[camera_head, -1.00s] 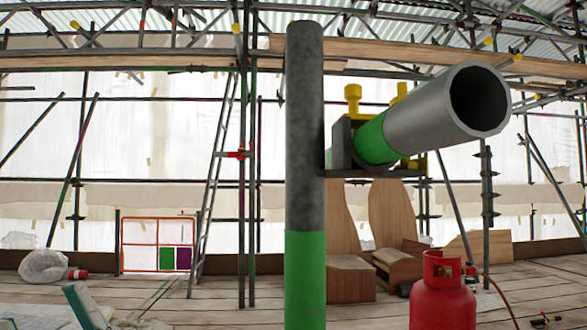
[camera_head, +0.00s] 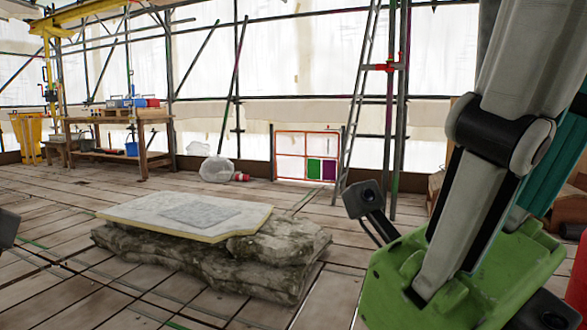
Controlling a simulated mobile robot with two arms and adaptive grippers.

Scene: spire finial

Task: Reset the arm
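One of my arms (camera_head: 505,110), pale grey with a black joint, crosses the right side of the head view. Its lower part reaches down in front of a worn green body (camera_head: 465,270), which I cannot identify for sure. A dark part shows at the left edge, too cut off to identify.
A pale slab (camera_head: 130,212) lies on rough stone blocks (camera_head: 285,255) in the middle. A wooden workbench (camera_head: 118,140) stands at the back left. A ladder (camera_head: 357,100) and an orange-framed panel (camera_head: 303,155) stand behind. Plank floor is open around the stone.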

